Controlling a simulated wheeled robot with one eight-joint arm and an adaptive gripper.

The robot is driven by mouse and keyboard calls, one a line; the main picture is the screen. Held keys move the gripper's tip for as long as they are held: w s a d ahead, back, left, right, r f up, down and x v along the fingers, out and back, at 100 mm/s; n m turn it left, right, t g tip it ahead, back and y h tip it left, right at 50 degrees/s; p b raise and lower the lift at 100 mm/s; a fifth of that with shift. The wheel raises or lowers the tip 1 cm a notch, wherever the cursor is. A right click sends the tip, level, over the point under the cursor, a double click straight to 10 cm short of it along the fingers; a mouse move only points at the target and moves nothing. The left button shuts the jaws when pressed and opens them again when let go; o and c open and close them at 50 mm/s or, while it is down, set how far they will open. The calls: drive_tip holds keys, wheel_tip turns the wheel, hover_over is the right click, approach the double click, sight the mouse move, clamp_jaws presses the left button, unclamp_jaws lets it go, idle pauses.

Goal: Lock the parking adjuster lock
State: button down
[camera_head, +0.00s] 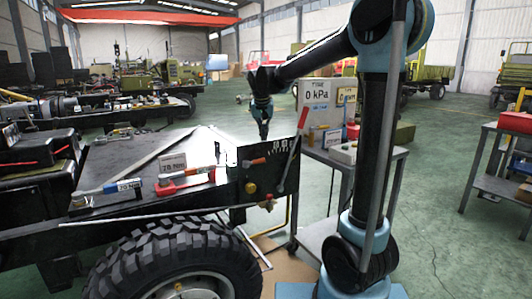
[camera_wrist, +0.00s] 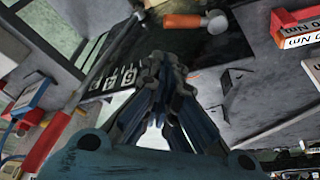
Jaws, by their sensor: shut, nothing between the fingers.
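My gripper (camera_head: 264,134) points down above the dark control panel (camera_head: 238,184) at the chassis end. Its fingers are shut and empty; they also show in the wrist view (camera_wrist: 160,80). A short orange-handled lever (camera_head: 253,162) lies nearly level on the panel. In the wrist view this orange handle (camera_wrist: 182,20) ends at a round metal pivot, beyond and apart from my fingertips. A long lever with a red tip (camera_head: 302,119) leans at the panel's right edge. No readable label shows which part is the parking adjuster lock. My fingers hide part of the panel.
Torque wrenches with a 78 Nm tag (camera_head: 172,162) and a 70 Nm tag (camera_head: 125,185) lie on the chassis left of the panel. A big tyre (camera_head: 170,262) is below. A grey cart (camera_head: 350,165) with a 0 kPa sign (camera_head: 317,95) stands right.

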sight(256, 162)
drive_tip(key=shift+d, duration=0.1)
drive_tip(key=x, duration=1)
idle(0.3)
drive_tip(key=shift+d, duration=0.15)
